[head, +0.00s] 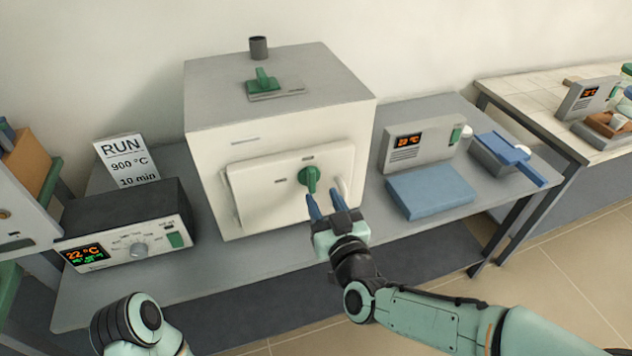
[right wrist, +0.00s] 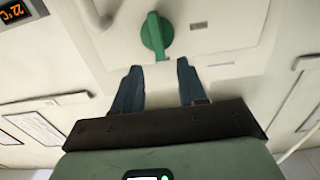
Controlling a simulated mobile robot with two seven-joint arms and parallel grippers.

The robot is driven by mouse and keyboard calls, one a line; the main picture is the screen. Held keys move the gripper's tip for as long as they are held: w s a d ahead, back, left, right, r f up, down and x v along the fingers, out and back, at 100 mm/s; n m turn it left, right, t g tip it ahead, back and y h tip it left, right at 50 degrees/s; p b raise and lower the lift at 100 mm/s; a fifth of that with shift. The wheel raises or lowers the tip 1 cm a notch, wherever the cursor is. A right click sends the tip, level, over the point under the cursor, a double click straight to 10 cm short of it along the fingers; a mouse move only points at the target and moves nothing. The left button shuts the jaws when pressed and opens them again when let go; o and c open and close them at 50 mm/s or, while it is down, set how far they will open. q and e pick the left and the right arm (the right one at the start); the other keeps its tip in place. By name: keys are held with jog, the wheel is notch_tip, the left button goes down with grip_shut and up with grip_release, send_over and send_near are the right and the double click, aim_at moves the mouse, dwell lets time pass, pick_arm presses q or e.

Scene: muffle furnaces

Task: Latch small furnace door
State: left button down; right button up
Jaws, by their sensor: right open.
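The small furnace (head: 215,165) is a pale box with a grey top on the table. Its white door (head: 260,190) lies against the front; I cannot tell whether it sits fully flush. A green latch knob (head: 310,181) on the door has its grip roughly vertical. It also shows in the right wrist view (right wrist: 157,35). A white handle (head: 341,188) is right of the knob. My right gripper (head: 323,201) is open and empty just below the knob. In the right wrist view its two blue fingers (right wrist: 158,75) are spread, with the knob ahead of them. My left gripper is out of view.
A controller (head: 120,228) reading 22 °C and a RUN 900 °C sign (head: 128,160) stand left. A grey display unit (head: 420,145), blue slab (head: 430,191) and blue-handled tray (head: 500,152) are at right. A green lever (head: 264,80) and chimney (head: 258,47) top the furnace.

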aim_at(313, 178)
jog(key=x, duration=0.6)
grip_shut()
